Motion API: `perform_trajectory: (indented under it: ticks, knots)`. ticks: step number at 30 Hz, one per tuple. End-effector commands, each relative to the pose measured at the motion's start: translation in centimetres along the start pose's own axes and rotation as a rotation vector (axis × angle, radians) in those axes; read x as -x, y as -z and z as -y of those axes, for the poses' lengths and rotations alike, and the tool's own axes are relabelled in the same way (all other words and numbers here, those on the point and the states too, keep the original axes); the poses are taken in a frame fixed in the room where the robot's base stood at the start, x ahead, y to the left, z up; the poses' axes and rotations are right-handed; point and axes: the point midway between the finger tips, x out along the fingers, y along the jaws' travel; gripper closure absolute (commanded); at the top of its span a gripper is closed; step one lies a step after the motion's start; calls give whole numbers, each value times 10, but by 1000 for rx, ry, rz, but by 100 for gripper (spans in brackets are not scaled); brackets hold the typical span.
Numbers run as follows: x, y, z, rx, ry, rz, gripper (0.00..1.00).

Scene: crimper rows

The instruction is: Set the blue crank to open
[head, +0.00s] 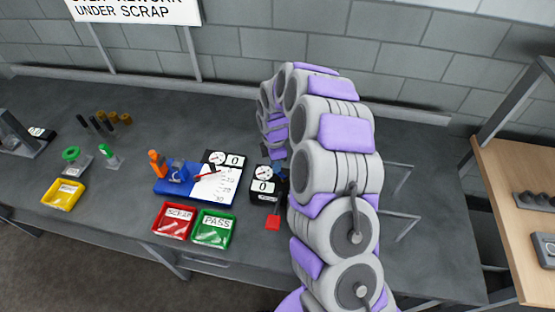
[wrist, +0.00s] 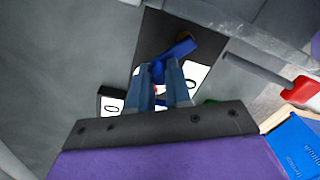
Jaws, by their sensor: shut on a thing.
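The blue crank (wrist: 180,47) shows in the wrist view as a short blue bar, tilted up to the right, on a dark panel (wrist: 158,35). My gripper (wrist: 161,74) is shut on the bar's lower left end, which sits between the two blue-grey fingertips. White faces marked 0 lie beside and behind the fingers. In the head view my arm hides most of the crank and the grip. A black box (head: 268,197) with a dial and a 0 display stands just left of my arm there. I cannot read an open mark in either view.
A blue fixture (head: 172,187), a red SCRAP bin (head: 173,222) and a green PASS bin (head: 213,229) stand left of the box. A yellow bin (head: 63,194) is at the far left.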

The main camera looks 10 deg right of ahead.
Motion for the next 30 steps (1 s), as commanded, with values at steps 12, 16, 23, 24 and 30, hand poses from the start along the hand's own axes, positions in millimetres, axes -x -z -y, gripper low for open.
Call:
perform_trajectory:
  ticks: [12,16,23,24,30]
  knots:
    - [1,7,4,214,-3,10,100]
    - [1,8,4,239,-4,12,100]
    - [1,8,4,251,-5,12,100]
    - [1,8,4,251,-5,12,100]
    - [1,8,4,251,-5,12,100]
